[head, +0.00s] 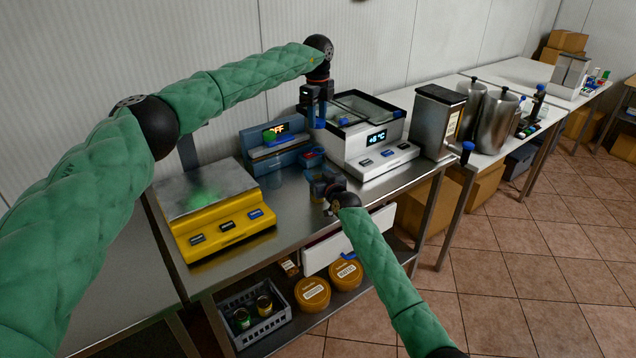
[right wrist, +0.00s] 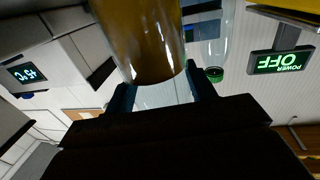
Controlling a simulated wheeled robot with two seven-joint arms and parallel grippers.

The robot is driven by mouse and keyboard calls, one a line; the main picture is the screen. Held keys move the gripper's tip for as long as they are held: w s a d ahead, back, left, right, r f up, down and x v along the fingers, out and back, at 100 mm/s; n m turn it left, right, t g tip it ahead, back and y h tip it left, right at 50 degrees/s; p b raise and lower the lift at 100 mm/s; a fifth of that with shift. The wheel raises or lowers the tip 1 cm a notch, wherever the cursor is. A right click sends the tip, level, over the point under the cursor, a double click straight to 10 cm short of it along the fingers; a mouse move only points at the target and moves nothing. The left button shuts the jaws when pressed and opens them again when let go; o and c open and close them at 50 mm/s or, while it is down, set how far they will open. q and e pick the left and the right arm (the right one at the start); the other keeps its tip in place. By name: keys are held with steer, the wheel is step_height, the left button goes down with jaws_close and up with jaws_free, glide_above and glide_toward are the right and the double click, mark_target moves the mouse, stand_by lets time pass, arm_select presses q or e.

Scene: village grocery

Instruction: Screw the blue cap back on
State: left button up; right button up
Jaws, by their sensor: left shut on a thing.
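My left gripper (head: 318,112) is shut high over the steel counter, in front of the white machine. A small bright blue piece at its fingertips looks like the blue cap (head: 318,123). My right gripper (head: 327,184) is lower, above the counter's front edge. In the upside-down right wrist view its two fingers (right wrist: 162,92) stand on either side of an amber-filled glass cylinder (right wrist: 148,40), which looks held between them. Its mouth is not clearly visible. The two grippers are apart, the left one higher and slightly further back.
A yellow scale (head: 232,232) stands left on the counter (head: 290,210). A blue device showing OFF (head: 262,150) and a white machine with a temperature display (head: 385,160) stand behind. A clear vessel with green (right wrist: 214,74) shows behind the amber cylinder. Jars sit in a crate (head: 283,315) below.

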steer(key=c, duration=0.6)
arm_select(q)
glide_above(317, 145)
steer(key=shift+f, duration=2.45)
steer(key=shift+f, duration=0.85)
steer(key=shift+f, duration=0.6)
